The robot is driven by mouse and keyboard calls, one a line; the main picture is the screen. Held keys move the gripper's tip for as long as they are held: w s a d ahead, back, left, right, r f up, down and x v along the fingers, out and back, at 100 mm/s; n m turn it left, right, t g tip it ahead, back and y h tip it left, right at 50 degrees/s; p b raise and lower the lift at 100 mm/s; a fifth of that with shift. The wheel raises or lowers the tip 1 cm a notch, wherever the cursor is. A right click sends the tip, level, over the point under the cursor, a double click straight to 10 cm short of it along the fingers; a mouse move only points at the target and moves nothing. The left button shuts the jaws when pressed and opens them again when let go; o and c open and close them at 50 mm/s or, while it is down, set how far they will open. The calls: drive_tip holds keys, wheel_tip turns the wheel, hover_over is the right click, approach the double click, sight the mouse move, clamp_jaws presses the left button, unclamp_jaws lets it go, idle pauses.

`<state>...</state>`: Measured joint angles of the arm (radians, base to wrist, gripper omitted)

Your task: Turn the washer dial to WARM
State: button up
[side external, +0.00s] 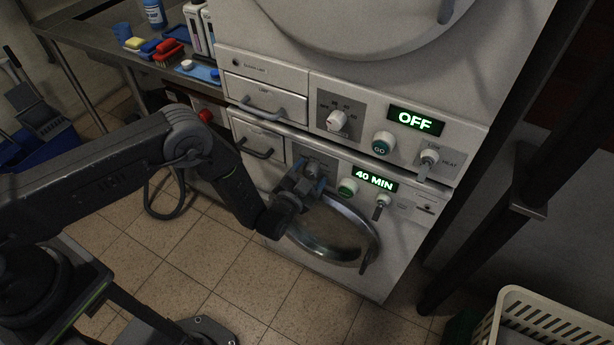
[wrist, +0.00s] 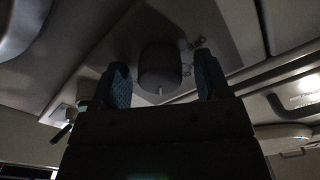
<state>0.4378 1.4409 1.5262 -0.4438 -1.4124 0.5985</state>
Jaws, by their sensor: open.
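The washer (side external: 400,240) is the lower machine, with a lit "40 MIN" display (side external: 375,180). Its dial (wrist: 160,68) shows in the wrist view as a dark round knob with a small pale mark at its lower edge. In the side view my gripper mostly hides the dial. My gripper (side external: 306,180) is open in front of the washer panel. In the wrist view its blue-padded fingers (wrist: 163,80) stand on either side of the dial, with gaps visible.
Beside the dial are a green button (side external: 347,187) and a toggle (side external: 383,203). Above is a second machine with an "OFF" display (side external: 415,120) and its own dial (side external: 338,120). The round door (side external: 330,232) lies below. Drawer handles (side external: 255,152) project at left.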

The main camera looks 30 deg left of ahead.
drive_tip(key=s, duration=1.3)
drive_tip(key=shift+s, duration=0.4)
drive_tip(key=w+r+n+g, duration=0.2)
drive_tip(key=w+r, duration=0.4)
drive_tip(key=r, duration=0.1)
drive_tip(key=a+r+n+g+h, duration=0.1)
drive_tip(key=a+r+g, duration=0.1)
drive_tip(key=r, duration=0.7)
drive_tip(key=a+r+n+g+h, duration=0.1)
drive_tip(key=a+r+g, duration=0.2)
drive_tip(key=r, duration=0.7)
drive_tip(key=s+a+r+g, duration=0.1)
drive_tip(key=s+a+r, duration=0.2)
drive_tip(key=s, duration=0.5)
drive_tip(key=s+a+r+n+g+y, duration=0.1)
drive_tip(key=s+a+r, duration=0.3)
drive_tip(key=s, duration=0.5)
drive_tip(key=s+a+r+n+g+y, duration=0.1)
drive_tip(key=s+a+r+g, duration=0.2)
drive_tip(key=s+a, duration=0.2)
drive_tip(key=s, duration=0.3)
drive_tip(key=shift+s+r, duration=0.25)
drive_tip(key=shift+s, duration=0.1)
